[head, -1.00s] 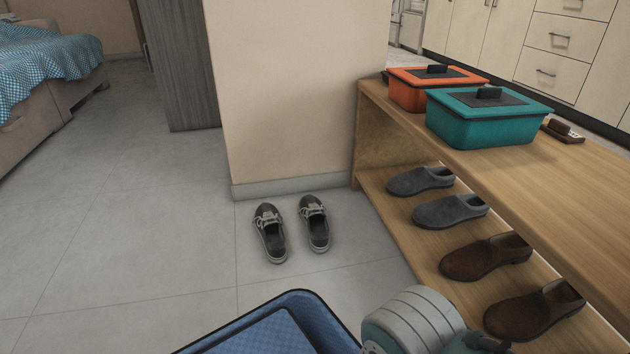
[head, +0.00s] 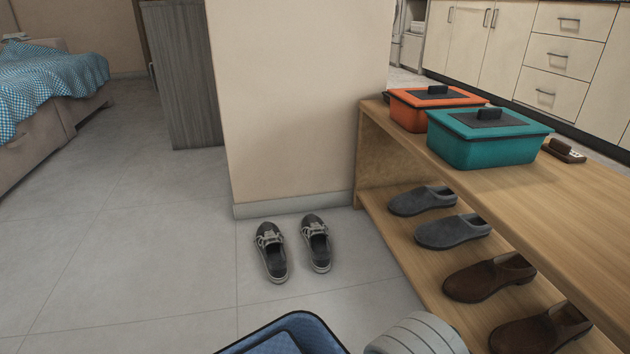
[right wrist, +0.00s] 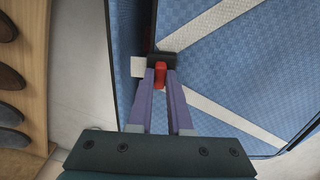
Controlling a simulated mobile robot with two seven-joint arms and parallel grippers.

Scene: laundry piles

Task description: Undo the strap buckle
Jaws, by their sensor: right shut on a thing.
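A blue open suitcase (right wrist: 225,75) with pale straps (right wrist: 215,22) shows in the right wrist view. My left gripper is in neither view.
A wooden shoe bench (head: 590,195) stands at the right, with orange (head: 420,112) and teal (head: 480,148) lidded boxes on top and grey and brown shoes below. Two sneakers (head: 293,248) lie on the floor. The floor at left is clear.

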